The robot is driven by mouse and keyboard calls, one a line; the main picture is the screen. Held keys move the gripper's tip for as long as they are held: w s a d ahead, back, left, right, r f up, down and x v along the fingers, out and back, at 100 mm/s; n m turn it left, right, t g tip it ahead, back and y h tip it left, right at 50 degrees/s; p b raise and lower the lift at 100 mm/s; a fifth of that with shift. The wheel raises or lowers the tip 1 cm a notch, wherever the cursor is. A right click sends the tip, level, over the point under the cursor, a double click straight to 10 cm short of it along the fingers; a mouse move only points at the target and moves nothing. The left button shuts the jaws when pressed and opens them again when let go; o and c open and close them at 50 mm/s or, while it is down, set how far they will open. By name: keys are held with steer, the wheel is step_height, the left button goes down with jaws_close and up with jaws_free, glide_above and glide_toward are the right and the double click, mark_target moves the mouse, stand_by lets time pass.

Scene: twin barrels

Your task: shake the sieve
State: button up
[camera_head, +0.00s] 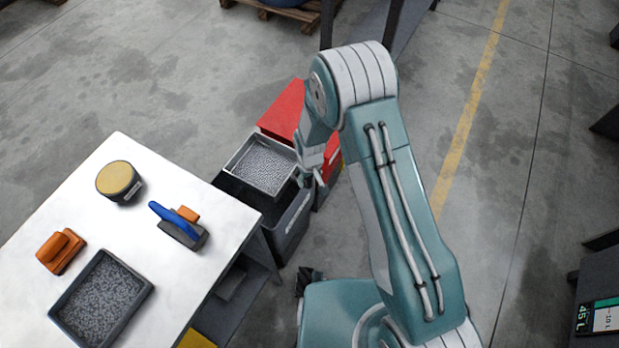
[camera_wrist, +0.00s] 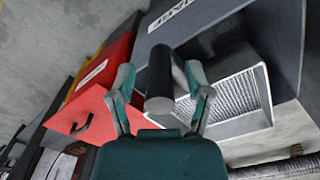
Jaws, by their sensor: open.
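The sieve is a square light-grey frame (camera_head: 244,181) with a speckled grey inside, at the top of a dark bin (camera_head: 290,226) beside the table. In the wrist view, its pale wall (camera_wrist: 236,122) and mesh-like inside show at right. My gripper (camera_head: 309,177) is at the sieve's right side in the head view. In the wrist view, my gripper (camera_wrist: 160,76) is open, with one finger on each side of a dark cylindrical handle (camera_wrist: 159,68). I cannot tell whether either finger touches the handle. The handle is mostly hidden in the head view.
A red bin (camera_head: 284,108) stands close behind the sieve and my gripper. A white table (camera_head: 150,255) at left holds a round tub (camera_head: 120,182), a blue-handled tool (camera_head: 180,227), an orange block (camera_head: 60,252) and a dark tray (camera_head: 138,312).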

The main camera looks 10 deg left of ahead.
jaws_close()
steer(key=s+a, duration=0.2)
steer(key=s, duration=0.4)
steer(key=shift+a, duration=0.1)
steer(key=shift+c, duration=1.2)
jaws_free()
steer(key=shift+s, duration=0.1)
steer(key=shift+o, duration=1.2)
steer(key=shift+a, duration=0.25)
